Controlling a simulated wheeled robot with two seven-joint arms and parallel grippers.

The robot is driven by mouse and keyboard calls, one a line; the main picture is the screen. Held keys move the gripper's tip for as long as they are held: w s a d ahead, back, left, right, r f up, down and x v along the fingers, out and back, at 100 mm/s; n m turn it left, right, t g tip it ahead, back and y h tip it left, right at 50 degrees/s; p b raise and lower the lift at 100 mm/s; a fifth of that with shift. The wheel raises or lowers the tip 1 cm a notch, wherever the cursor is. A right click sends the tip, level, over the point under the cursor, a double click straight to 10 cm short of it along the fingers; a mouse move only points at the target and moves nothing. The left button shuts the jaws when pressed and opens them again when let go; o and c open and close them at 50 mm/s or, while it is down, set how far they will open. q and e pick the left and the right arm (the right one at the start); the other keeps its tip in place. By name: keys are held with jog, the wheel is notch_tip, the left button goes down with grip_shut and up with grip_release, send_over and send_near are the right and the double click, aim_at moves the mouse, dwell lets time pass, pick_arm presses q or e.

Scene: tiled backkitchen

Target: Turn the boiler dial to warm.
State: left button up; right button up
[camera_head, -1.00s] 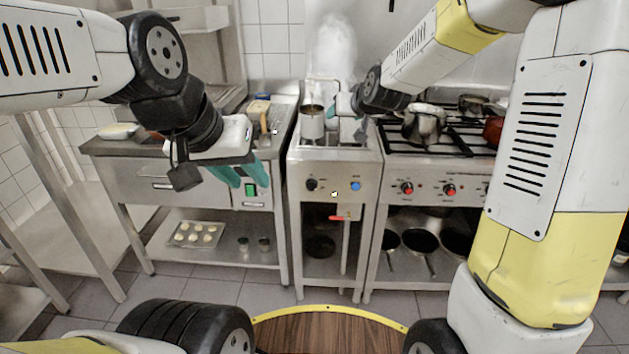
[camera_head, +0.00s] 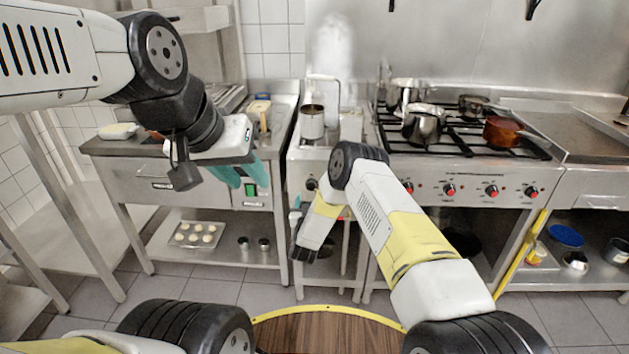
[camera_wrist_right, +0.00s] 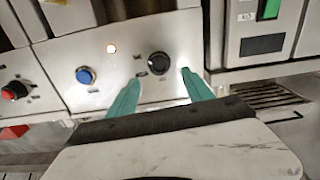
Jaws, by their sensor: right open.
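The boiler's black dial (camera_head: 311,184) is on the front panel of the narrow steel unit, partly beside my right arm in the head view. In the right wrist view the dial (camera_wrist_right: 159,64) shows whole, with small markings around it. My right gripper (camera_wrist_right: 160,77) is open, its teal fingertips on either side of the dial in the picture; contact cannot be told. In the head view my right gripper (camera_head: 297,203) is mostly hidden by its wrist. My left gripper (camera_head: 251,184) hangs empty, fingers apart, before the left counter.
A metal pot (camera_head: 312,122) stands on the unit. The gas stove (camera_head: 455,185) with red-centred knobs is to the right, the steel counter (camera_head: 130,180) to the left.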

aim_at(311, 188)
jog(key=w, duration=0.7)
jog(key=shift+w+f, duration=0.2)
jog(key=shift+f, duration=0.15)
jog(key=shift+c, duration=0.5)
grip_shut()
